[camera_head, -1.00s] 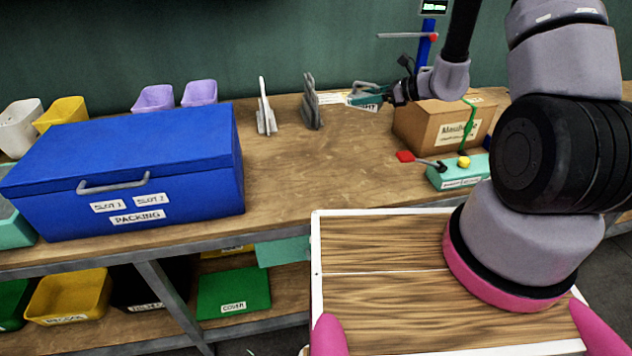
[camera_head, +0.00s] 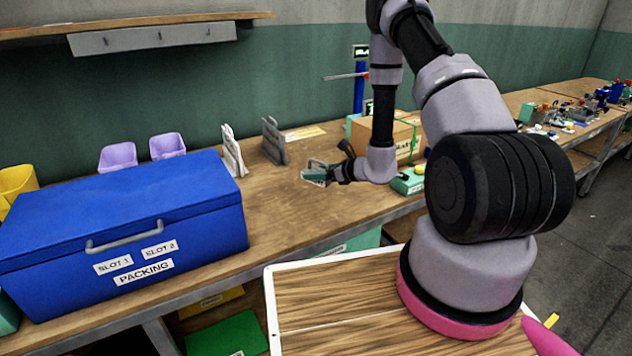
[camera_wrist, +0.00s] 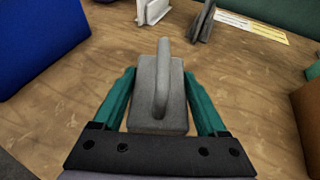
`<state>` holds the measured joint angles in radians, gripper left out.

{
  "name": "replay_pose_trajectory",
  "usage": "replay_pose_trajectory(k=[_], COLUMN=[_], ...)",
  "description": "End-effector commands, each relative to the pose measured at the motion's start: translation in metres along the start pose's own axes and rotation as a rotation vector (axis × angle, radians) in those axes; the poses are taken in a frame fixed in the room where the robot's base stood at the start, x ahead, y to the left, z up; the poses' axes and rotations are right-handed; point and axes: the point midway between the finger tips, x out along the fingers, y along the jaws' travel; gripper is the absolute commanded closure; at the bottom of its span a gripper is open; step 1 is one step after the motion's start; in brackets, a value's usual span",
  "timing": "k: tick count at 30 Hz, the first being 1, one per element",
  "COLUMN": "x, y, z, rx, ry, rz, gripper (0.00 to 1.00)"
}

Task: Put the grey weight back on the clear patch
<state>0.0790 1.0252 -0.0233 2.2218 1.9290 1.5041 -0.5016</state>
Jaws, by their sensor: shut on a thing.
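The grey weight (camera_wrist: 157,112), a block with an upright loop handle, sits between the teal fingers of my gripper (camera_wrist: 160,108) in the wrist view. The fingers are shut on its sides. In the head view my gripper (camera_head: 316,174) is low over the wooden bench (camera_head: 290,215), right of the blue packing box and in front of the grey upright stands. I cannot tell whether the weight's underside touches the bench. No marked clear patch stands out; bare wood surrounds the gripper.
The blue packing box (camera_head: 130,225) stands left. A cardboard carton (camera_head: 405,138) and a teal base with a yellow knob (camera_head: 408,182) are to the right. A white and yellow label (camera_wrist: 250,25) lies behind.

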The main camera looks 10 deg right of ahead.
Motion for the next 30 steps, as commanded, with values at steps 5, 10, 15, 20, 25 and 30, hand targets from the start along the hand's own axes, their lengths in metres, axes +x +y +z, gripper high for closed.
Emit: replay_pose_trajectory(k=[5,10,15,20,25,30], x=[0.010,0.015,0.022,0.029,0.030,0.030], y=[0.000,0.000,0.000,0.000,0.000,0.000], z=[-0.022,-0.031,-0.050,-0.065,-0.068,-0.068], rx=[0.001,-0.001,0.002,0.000,-0.001,-0.001], ry=[-0.004,-0.005,-0.004,-0.005,-0.006,-0.005], rz=[0.000,0.001,0.001,0.001,0.001,0.001], gripper=[1.00,1.00,1.00,1.00,1.00,1.00])
